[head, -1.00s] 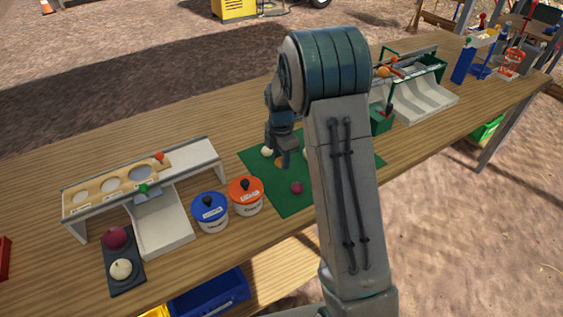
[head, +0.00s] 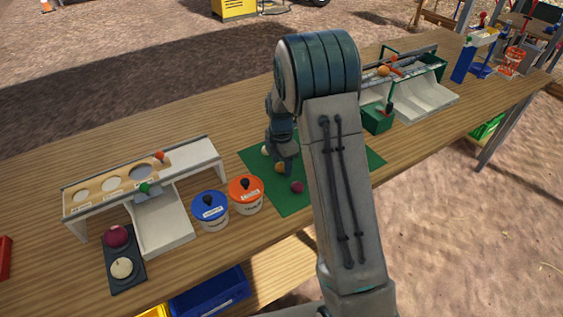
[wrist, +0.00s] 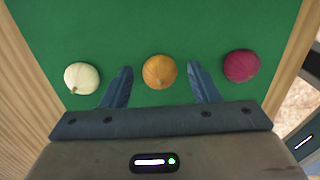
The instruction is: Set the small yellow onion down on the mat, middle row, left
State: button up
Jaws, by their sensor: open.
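The small yellow onion (wrist: 160,71) rests on the green mat (wrist: 150,25), in a line between a white onion (wrist: 82,77) and a red onion (wrist: 241,66). My gripper (wrist: 161,78) is open, with one blue finger on each side of the yellow onion and visible gaps between. In the head view, my gripper (head: 284,168) hangs low over the green mat (head: 259,155). The yellow onion (head: 280,168) is partly hidden there by the gripper. The red onion (head: 297,187) shows at the mat's near side, and the white onion (head: 265,150) at its far left.
A blue-lidded pot (head: 209,207) and an orange-lidded pot (head: 245,190) stand left of the mat. A sorting stand (head: 180,157) and a dark tray (head: 125,275) with two onions are further left. A green box (head: 377,117) stands behind the mat.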

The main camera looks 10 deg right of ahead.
jog(key=s+r+m, duration=0.2)
jog(key=s+r, duration=0.1)
jog(key=r, duration=0.5)
jog(key=s+r+m, duration=0.2)
jog(key=r, duration=0.6)
jog(key=s+r+m+t, duration=0.2)
jog(key=s+m, duration=1.5)
jog(key=s, duration=0.5)
jog(key=shift+s+m+t+b, duration=0.25)
jog(key=shift+m+t+b, duration=0.05)
jog(key=shift+m+t, duration=0.1)
